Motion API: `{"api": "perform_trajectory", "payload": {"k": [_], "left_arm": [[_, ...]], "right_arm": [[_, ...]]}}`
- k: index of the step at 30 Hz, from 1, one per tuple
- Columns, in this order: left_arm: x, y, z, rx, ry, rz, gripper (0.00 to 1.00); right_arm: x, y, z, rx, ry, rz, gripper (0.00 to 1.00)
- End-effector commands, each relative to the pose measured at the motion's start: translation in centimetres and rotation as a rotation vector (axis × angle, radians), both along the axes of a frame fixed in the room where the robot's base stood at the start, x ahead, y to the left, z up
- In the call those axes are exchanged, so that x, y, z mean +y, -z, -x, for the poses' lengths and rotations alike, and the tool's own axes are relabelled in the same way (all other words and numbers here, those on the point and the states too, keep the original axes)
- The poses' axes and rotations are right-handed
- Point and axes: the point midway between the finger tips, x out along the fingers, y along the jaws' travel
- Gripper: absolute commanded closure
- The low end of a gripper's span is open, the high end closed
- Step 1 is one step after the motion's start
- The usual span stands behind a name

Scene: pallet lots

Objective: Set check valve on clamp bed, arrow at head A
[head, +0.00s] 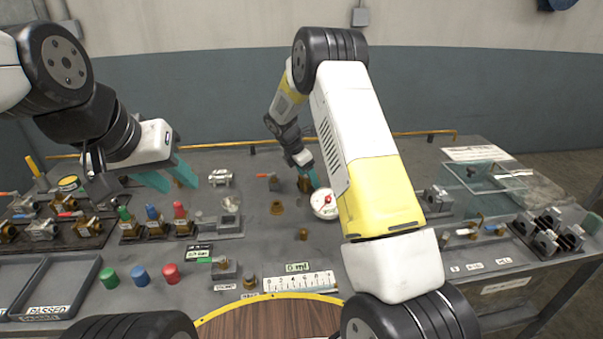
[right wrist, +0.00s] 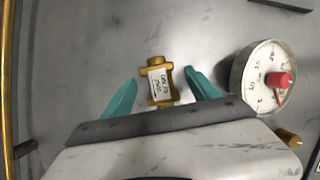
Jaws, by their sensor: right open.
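A brass valve with a white label (right wrist: 158,82) lies on the grey bench between the fingers of my right gripper (right wrist: 160,84) in the right wrist view. The fingers are open, with gaps on both sides of it. I cannot make out a flow arrow on it. In the head view my right gripper (head: 310,172) is at mid-bench, beside a brass piece (head: 304,184). My left gripper (head: 168,177) is open and empty above the bench's left part. A metal fixture with a brass lever (head: 477,228) stands at right; I cannot tell whether it is the clamp bed.
A round dial gauge with a red knob (right wrist: 268,80) stands close right of my right gripper. Valves with coloured caps (head: 156,222) stand at left. Several metal blocks (head: 548,232) sit at far right. A white scale strip (head: 300,282) lies near the front.

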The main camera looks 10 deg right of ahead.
Motion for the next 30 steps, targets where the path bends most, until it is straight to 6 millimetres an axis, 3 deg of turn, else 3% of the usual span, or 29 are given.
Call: {"api": "perform_trajectory", "payload": {"k": [8, 18, 19, 30], "left_arm": [[0.0, 0.0, 0.0, 0.0, 0.0, 0.0, 0.64], [0.0, 0.0, 0.0, 0.0, 0.0, 0.0, 0.64], [0.0, 0.0, 0.0, 0.0, 0.0, 0.0, 0.64], [0.0, 0.0, 0.0, 0.0, 0.0, 0.0, 0.64]], "right_arm": [[-0.24, 0.67, -0.14, -0.001, 0.001, 0.0, 0.31], [-0.21, 0.65, -0.14, -0.002, 0.0, -0.001, 0.98], [-0.21, 0.65, -0.14, -0.002, 0.0, -0.001, 1.0], [-0.2, 0.11, -0.23, -0.005, 0.0, -0.002, 1.0]]}}
